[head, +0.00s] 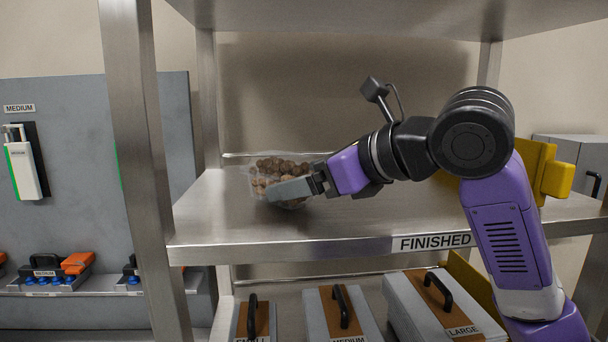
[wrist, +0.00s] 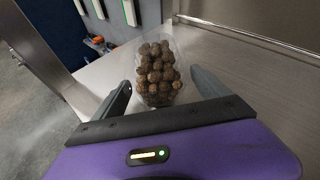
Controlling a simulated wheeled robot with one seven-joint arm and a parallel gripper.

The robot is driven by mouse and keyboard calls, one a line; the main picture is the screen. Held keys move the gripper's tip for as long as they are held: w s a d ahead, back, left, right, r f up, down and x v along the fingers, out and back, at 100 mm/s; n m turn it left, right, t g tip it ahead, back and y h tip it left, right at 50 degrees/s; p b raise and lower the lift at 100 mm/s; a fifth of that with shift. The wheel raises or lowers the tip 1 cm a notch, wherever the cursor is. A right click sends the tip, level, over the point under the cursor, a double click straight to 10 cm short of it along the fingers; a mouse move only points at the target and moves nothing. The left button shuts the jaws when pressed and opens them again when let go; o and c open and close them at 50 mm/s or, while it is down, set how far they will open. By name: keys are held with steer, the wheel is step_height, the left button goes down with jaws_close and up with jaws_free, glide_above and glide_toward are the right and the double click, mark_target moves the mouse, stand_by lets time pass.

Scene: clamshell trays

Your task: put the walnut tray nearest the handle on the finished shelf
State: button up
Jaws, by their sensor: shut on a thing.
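The walnut tray (head: 256,184) is a clear clamshell filled with brown walnuts, over the left part of the finished shelf (head: 225,222). My gripper (head: 290,189) is shut on it from the right, and the near finger hides part of its front. In the wrist view the tray (wrist: 177,62) sits between the two fingers of my gripper (wrist: 160,78), roughly upright. I cannot tell whether its bottom touches the shelf. The FINISHED label (head: 435,243) is on the shelf's front edge. No handle is visible near the tray.
A steel post (head: 142,170) stands left of the shelf. Lidded boxes with black handles, one marked MEDIUM (head: 347,310), stand below. A yellow part (head: 558,179) is at the right. The shelf right of the tray is bare, under my arm.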

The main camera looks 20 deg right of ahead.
steer(key=shift+f, duration=0.1)
steer(key=o, duration=1.4)
steer(key=shift+o, duration=0.2)
steer(key=shift+r, duration=0.25)
steer(key=b+v, duration=0.2)
steer(key=v, duration=1)
steer(key=shift+b, duration=0.3)
steer(key=shift+f, duration=0.1)
